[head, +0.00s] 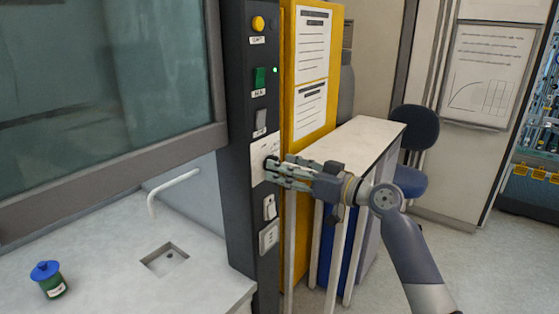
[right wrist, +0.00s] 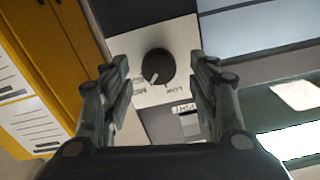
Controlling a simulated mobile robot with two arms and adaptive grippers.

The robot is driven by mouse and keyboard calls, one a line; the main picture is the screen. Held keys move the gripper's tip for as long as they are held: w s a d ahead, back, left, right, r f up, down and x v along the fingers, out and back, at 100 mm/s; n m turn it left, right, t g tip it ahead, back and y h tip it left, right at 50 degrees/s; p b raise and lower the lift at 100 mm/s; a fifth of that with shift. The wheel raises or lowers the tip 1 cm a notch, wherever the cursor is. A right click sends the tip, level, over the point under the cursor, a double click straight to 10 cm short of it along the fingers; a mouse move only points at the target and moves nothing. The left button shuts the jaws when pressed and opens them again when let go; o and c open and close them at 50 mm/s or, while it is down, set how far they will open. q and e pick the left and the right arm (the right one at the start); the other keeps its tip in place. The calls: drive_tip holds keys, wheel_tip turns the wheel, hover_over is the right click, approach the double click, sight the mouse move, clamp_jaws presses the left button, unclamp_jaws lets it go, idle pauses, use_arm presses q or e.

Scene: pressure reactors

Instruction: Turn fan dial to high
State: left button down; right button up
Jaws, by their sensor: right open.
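The fan dial (right wrist: 158,66) is a round black knob with a light pointer mark, on a white plate (right wrist: 184,38). In the right wrist view the pointer is toward the plate's lower edge, between small printed labels; one reads LOW. My right gripper (right wrist: 164,70) is open, with one finger on either side of the dial and a gap showing on each side. In the head view my right gripper (head: 272,170) reaches in from the right to the white plate (head: 265,147) on the dark post, and its fingers mostly hide the dial. My left gripper is not in view.
The dark post (head: 240,190) also carries a yellow button (head: 258,23), a green switch (head: 260,78) and lower sockets (head: 268,237). A yellow cabinet (head: 328,85) stands right behind it. A fume hood sash (head: 100,80), a sink (head: 165,259) and a blue-capped bottle (head: 48,280) are left.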

drive_tip(key=shift+x, duration=1)
drive_tip(key=c, duration=1.1)
drive_tip(key=shift+o, duration=0.2)
drive_tip(key=shift+m, duration=0.4)
drive_tip(key=m+p, duration=0.2)
drive_tip(key=m, duration=0.6)
